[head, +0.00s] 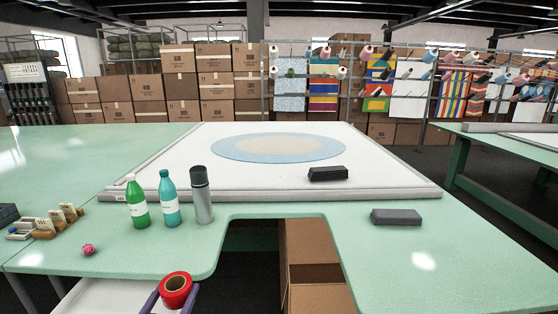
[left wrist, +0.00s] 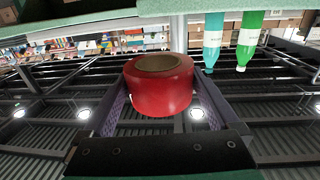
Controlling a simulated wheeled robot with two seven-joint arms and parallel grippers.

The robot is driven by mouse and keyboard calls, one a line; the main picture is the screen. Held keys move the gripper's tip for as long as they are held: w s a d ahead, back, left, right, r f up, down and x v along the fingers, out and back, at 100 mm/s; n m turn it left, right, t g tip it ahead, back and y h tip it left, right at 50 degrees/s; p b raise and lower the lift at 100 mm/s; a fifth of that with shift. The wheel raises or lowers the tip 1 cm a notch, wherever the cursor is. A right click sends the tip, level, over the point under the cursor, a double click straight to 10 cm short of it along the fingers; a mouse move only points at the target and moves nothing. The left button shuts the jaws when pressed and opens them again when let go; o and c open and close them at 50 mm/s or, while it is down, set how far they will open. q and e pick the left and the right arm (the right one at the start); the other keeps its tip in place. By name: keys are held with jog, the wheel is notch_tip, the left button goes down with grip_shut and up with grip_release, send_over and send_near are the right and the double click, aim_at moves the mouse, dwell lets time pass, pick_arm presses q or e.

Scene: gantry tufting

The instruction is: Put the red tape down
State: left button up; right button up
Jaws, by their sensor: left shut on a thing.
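The red tape (head: 175,291) is a thick roll with a tan core. My left gripper (head: 173,297) is shut on it and holds it in front of the near edge of the green table (head: 130,258), at the bottom of the head view. In the left wrist view the red tape (left wrist: 160,90) sits between the two purple-grey fingers of the left gripper (left wrist: 160,98). The wrist view appears upside down or steeply tilted. My right gripper is not in view.
A green bottle (head: 138,203), a teal bottle (head: 170,200) and a grey cylinder (head: 201,196) stand behind the tape. A pink ball (head: 88,249) lies left. Dark blocks (head: 328,174) (head: 396,217) lie right. An open cardboard box (head: 305,245) stands in the table's cutout.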

pick_arm(q)
jog(key=s+d+f+p, duration=0.1)
jog(key=s+d+f, duration=0.1)
jog(key=s+d, duration=0.2)
jog(key=s+d+f+y+p, duration=0.1)
jog(key=s+d, duration=0.3)
jog(key=s, duration=0.7)
jog(key=shift+s+f+n, duration=0.15)
jog(key=shift+f+n, duration=0.15)
jog(key=shift+f, duration=0.3)
